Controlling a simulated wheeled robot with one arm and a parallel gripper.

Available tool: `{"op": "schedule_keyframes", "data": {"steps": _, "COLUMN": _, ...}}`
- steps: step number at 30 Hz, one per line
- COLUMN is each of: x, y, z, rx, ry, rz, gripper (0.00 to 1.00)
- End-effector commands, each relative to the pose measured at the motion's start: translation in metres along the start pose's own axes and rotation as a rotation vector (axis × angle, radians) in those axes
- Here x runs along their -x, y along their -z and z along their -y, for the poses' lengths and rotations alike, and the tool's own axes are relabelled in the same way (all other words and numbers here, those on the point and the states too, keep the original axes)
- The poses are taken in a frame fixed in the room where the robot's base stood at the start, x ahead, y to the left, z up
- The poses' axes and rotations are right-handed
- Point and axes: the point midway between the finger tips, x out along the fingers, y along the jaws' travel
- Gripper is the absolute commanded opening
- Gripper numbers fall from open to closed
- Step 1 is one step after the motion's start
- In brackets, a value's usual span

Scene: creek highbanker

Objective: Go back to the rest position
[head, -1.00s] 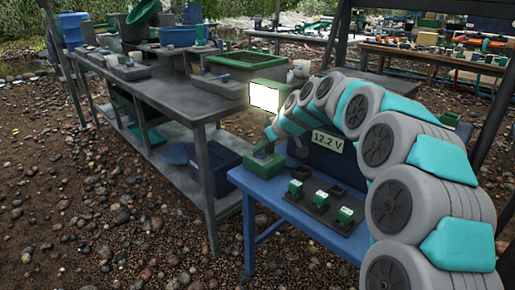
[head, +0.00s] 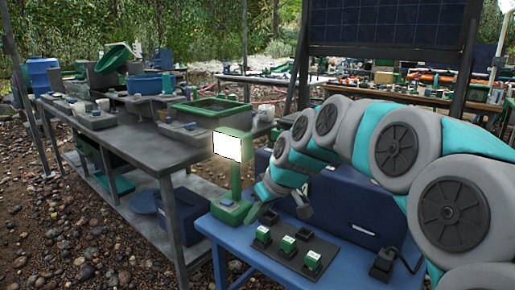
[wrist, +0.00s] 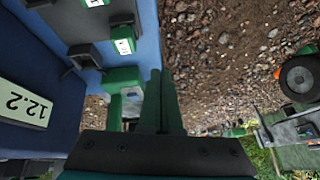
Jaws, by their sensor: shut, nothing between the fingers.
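My gripper (wrist: 161,78) shows in the wrist view with its two green fingers together and nothing between them. In that view the fingers lie beside a green stand base (wrist: 122,80) and over the table edge, with gravel beyond. I cannot tell whether they touch anything. In the head view my arm arches from the lower right over the blue table (head: 232,236), its end low near the green stand with a lit white screen (head: 228,146).
A black holder (head: 310,243) on the blue table carries three green-and-white blocks. A blue case (head: 352,212) stands behind it; a "12.2" label (wrist: 24,103) shows in the wrist view. A cluttered grey workbench (head: 125,138) stands left. Gravel ground is open at lower left.

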Motion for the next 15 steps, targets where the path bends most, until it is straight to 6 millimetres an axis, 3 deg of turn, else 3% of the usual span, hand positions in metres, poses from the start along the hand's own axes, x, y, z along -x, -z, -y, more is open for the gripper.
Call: {"op": "schedule_keyframes", "data": {"steps": 15, "x": 0.066, "y": -0.270, "z": 0.071, "rx": -0.494, "ry": -0.166, "rz": 0.432, "gripper": 0.00}}
